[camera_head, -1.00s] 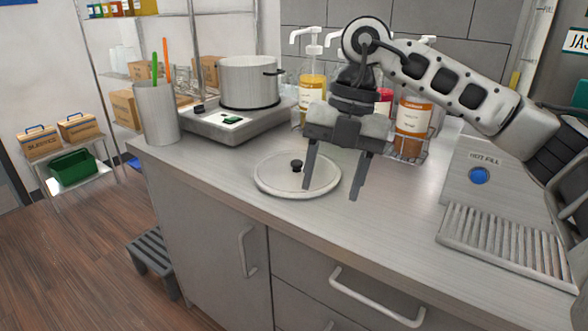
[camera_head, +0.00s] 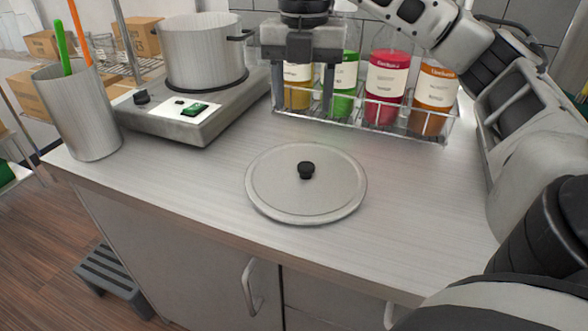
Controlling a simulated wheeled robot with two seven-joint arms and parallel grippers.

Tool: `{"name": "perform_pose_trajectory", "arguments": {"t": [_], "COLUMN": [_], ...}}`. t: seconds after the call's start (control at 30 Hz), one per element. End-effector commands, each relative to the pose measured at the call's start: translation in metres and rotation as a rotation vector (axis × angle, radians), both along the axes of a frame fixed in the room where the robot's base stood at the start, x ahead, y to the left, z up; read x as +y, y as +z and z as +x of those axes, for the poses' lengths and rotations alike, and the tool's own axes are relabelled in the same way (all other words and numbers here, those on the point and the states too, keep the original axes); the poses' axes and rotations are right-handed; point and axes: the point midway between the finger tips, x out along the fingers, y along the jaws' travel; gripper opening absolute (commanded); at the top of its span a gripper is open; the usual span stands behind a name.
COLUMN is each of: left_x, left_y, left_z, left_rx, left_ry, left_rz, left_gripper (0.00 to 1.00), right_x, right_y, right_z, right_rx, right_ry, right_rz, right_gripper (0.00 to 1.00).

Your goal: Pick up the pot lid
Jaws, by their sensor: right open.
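The pot lid (camera_head: 275,195) is a round, flat, light grey disc with a black knob (camera_head: 306,170) at its middle. It lies flat on the steel counter, knob up, near the front edge. My right gripper (camera_head: 300,105) is open and empty, fingers pointing down. In the picture it is above and behind the lid, in front of the bottle rack, and apart from the knob. The steel pot (camera_head: 203,58) stands without a lid on the burner (camera_head: 215,118) at the back left. My left gripper is not in view.
A wire rack (camera_head: 440,135) holds several syrup bottles, among them a red one (camera_head: 385,95), behind the lid. A metal cup (camera_head: 78,115) with a green and an orange stick stands at the left. The counter (camera_head: 190,185) around the lid is clear.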

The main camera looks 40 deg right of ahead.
Motion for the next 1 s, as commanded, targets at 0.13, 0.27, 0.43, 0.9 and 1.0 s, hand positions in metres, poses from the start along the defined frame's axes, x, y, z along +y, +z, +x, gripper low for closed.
{"name": "perform_pose_trajectory", "arguments": {"t": [0.13, 0.27, 0.43, 0.9, 1.0], "left_x": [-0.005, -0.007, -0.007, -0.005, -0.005], "left_y": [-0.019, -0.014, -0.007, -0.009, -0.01], "left_z": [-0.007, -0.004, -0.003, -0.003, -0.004], "left_rx": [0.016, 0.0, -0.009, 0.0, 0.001], "left_ry": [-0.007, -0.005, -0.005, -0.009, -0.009], "left_rz": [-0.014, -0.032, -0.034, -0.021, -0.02], "left_gripper": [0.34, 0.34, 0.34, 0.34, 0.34], "right_x": [0.0, -0.001, -0.001, -0.007, -0.007], "right_y": [-0.043, -0.064, -0.079, -0.13, -0.134], "right_z": [-0.001, -0.001, 0.0, -0.003, -0.003], "right_rx": [0.006, 0.004, 0.001, 0.001, 0.001], "right_ry": [0.0, 0.0, 0.0, -0.001, 0.0], "right_rz": [0.001, 0.0, -0.001, 0.0, 0.0], "right_gripper": [0.56, 0.56, 0.56, 0.56, 0.56]}}
